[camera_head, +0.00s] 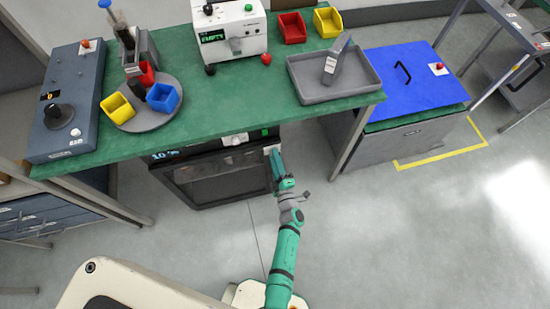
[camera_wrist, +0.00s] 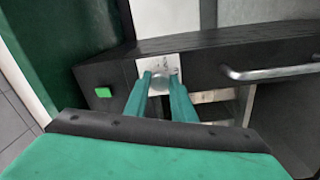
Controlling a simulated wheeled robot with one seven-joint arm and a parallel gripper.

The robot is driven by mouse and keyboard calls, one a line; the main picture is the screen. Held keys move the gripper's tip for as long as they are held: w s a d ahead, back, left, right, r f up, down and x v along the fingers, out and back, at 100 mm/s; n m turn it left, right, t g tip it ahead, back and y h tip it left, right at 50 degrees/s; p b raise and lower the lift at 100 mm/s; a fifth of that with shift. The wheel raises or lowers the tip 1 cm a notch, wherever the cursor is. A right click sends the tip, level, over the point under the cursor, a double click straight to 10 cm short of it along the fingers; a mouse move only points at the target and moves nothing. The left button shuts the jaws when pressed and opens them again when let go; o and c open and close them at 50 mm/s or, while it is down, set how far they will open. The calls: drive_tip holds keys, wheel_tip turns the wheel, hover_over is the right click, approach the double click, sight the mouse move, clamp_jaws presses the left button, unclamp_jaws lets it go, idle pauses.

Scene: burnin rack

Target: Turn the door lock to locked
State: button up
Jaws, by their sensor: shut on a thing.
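The door lock (camera_wrist: 160,82) is a small round grey knob on a white plate, set in the dark front of the chamber (camera_head: 213,180) under the green bench. My gripper (camera_wrist: 160,77) has its two teal fingers on either side of the knob and is shut on it. In the head view my gripper (camera_head: 274,157) reaches the right end of the chamber front, and the lock is hidden there. The fingers cover part of the knob, and the plate's markings are too small to read, so I cannot tell the lock's setting.
A silver bar handle (camera_wrist: 270,73) juts out right of the lock, and a green button (camera_wrist: 103,92) sits to its left. The green bench (camera_head: 215,110) overhangs the chamber. A blue-lidded chest (camera_head: 405,85) stands at right. The floor in front is clear.

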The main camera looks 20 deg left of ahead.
drive_tip(key=shift+n, duration=1)
drive_tip(key=shift+w, duration=0.1)
drive_tip(key=o, duration=1)
drive_tip(key=shift+d, duration=0.1)
drive_tip(key=shift+d, duration=0.1)
drive_tip(key=v, duration=1)
drive_tip(key=shift+s+d, duration=0.15)
drive_tip(key=shift+s, duration=0.15)
